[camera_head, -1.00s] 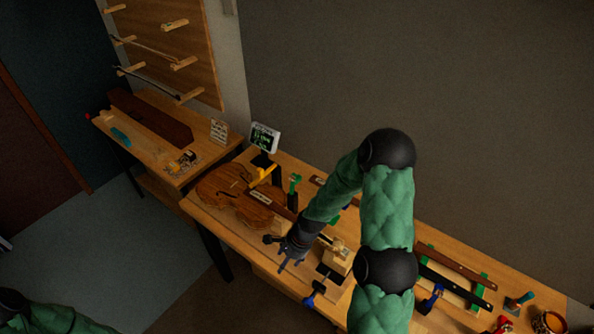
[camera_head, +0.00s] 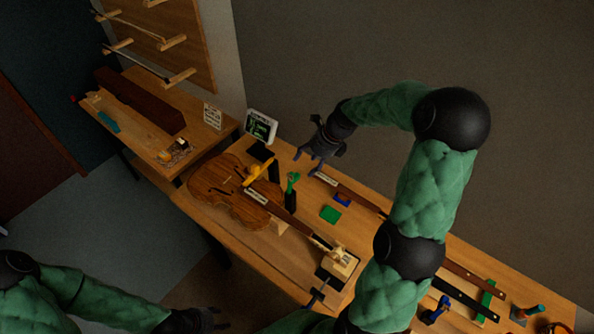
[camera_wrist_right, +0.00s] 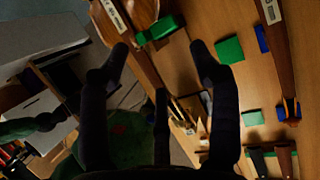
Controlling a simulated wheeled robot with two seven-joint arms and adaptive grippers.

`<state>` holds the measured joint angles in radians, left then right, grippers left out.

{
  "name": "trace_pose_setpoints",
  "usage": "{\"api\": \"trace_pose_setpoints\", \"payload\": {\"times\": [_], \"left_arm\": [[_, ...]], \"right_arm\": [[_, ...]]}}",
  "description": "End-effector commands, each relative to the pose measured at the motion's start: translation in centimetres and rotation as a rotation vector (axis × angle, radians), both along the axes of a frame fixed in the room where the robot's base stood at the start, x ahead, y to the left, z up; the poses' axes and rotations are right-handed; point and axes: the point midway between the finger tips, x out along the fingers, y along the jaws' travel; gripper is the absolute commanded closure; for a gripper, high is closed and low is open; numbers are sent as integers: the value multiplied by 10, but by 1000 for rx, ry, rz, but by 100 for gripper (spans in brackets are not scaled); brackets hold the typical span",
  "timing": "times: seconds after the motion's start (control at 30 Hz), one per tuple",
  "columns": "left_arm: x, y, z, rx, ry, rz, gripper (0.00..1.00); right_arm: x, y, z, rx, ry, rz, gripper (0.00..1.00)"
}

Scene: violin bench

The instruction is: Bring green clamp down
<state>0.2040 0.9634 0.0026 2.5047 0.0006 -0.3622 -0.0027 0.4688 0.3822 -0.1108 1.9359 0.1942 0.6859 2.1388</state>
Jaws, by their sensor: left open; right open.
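The green clamp (camera_head: 292,182) stands upright with a dark lower part, just behind the violin's neck on the bench. It also shows in the right wrist view (camera_wrist_right: 160,30) beyond the fingertips. The violin (camera_head: 232,192) lies on the bench, with a yellow clamp (camera_head: 259,173) at its body. My right gripper (camera_head: 312,158) is open and empty above the back of the bench, behind and to the right of the green clamp. In its wrist view the fingers (camera_wrist_right: 160,62) are spread. My left gripper (camera_head: 208,320) is open, low in front of the bench.
A small screen (camera_head: 261,126) stands at the back of the bench. A green block (camera_head: 330,214), a blue block (camera_head: 342,199) and a dark strip lie right of the clamp. A blue clamp (camera_head: 437,309) is farther right, partly behind my right arm.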

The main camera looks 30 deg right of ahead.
Motion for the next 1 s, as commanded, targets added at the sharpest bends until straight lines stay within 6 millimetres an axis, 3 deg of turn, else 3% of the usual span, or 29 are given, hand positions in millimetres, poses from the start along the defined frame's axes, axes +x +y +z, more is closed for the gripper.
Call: {"api": "trace_pose_setpoints", "payload": {"times": [0.3, 0.5, 0.97, 1.0], "left_arm": [[1, 0, -3, 0, -3, -1, 52], [1, 0, -4, 0, -1, -1, 52], [1, 0, -4, 0, -2, 0, 52], [1, 0, -4, 0, -2, 0, 52]], "right_arm": [[15, 19, -53, 1, 3, 4, 37], [23, 27, -76, 0, 2, 2, 37], [27, 30, -86, -2, -1, 2, 37], [27, 30, -86, -2, -1, 2, 46]]}}
